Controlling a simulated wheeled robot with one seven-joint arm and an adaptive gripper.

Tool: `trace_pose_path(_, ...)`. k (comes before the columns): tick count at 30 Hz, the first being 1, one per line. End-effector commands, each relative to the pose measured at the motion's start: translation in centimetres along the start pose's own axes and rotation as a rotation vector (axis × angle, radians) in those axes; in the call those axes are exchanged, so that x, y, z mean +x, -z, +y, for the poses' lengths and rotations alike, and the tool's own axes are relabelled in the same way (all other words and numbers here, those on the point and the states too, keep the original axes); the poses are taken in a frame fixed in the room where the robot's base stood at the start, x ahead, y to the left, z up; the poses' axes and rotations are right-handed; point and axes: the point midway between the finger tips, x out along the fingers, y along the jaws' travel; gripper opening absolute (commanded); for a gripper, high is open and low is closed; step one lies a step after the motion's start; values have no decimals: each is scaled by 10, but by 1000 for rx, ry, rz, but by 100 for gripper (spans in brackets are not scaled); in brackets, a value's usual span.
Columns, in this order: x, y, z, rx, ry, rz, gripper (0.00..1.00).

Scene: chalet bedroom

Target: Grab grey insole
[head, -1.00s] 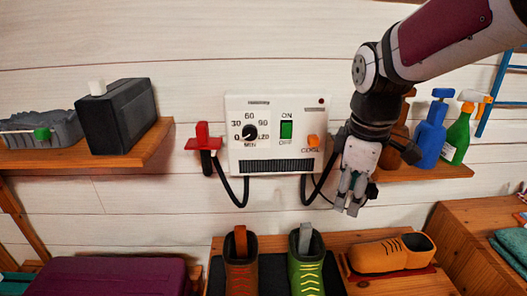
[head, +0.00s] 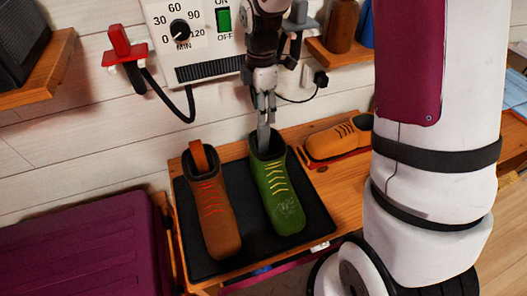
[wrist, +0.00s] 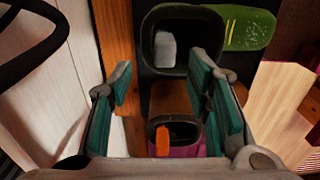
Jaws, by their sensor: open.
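The grey insole (head: 264,136) stands up out of the opening of the green shoe (head: 280,195) in the head view. In the wrist view the insole (wrist: 166,50) shows pale grey inside the green shoe's dark opening, near the top of the picture. My gripper (head: 265,112) points down right above the insole's upper end. In the wrist view my gripper (wrist: 162,75) is open, its green-padded fingers apart with nothing held between them. The insole lies ahead of the fingertips there; I cannot tell whether they touch it. Its lower part is hidden in the shoe.
A brown shoe (head: 217,215) with an orange insole (head: 199,157) stands left of the green shoe on a black mat (head: 280,252). An orange shoe (head: 335,139) lies on the right. A white control panel (head: 190,45) with cables is on the wall behind.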

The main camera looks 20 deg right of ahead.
Motion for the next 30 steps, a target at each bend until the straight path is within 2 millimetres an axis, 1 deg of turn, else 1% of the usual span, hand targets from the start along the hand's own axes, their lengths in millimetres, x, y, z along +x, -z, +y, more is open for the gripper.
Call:
trace_pose_path(1, 5, 0, -1, 0, 2, 0, 45)
trace_pose_path(5, 12, 0, -1, 0, 1, 0, 45)
trace_pose_path(8, 21, 0, -2, 0, 2, -1, 45)
trace_pose_path(12, 42, -2, -7, -1, 4, -1, 45)
trace_pose_path(16, 57, -2, -5, -1, 1, -1, 45)
trace_pose_path(19, 62, -2, -5, -1, 0, -1, 45)
trace_pose_path(25, 62, -2, -5, 0, -1, -1, 45)
trace_pose_path(26, 62, -2, -5, 0, 0, -1, 43)
trace_pose_path(27, 62, -2, -5, 0, 0, -1, 34)
trace_pose_path(29, 62, -2, -5, 0, 0, -1, 20)
trace_pose_path(30, 62, -2, -5, 0, -1, -1, 11)
